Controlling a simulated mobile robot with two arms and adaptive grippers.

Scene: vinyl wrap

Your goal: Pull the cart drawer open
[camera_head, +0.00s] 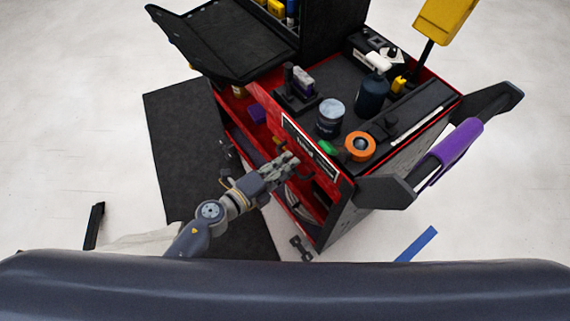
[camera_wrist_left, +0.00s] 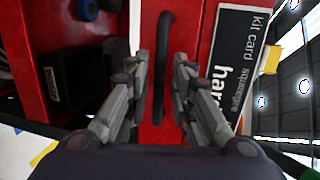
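The cart (camera_head: 345,215) is red and black and stands ahead of me, its front facing my left arm. A red drawer front (camera_wrist_left: 181,20) with a dark upright bar handle (camera_wrist_left: 163,70) fills the middle of the left wrist view. My left gripper (camera_head: 292,162) is at the cart's front, just below the white-edged label. In the left wrist view its fingers (camera_wrist_left: 162,60) are apart, one on each side of the handle, with gaps visible. The head view does not clearly show whether the drawer is flush. My right gripper is not in view.
The cart top holds a dark spray bottle (camera_head: 372,92), a grey-lidded can (camera_head: 331,116) and an orange tape roll (camera_head: 360,146). A purple-wrapped push handle (camera_head: 456,150) juts out right. A black mat (camera_head: 180,130) lies left of the cart, with open floor beyond.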

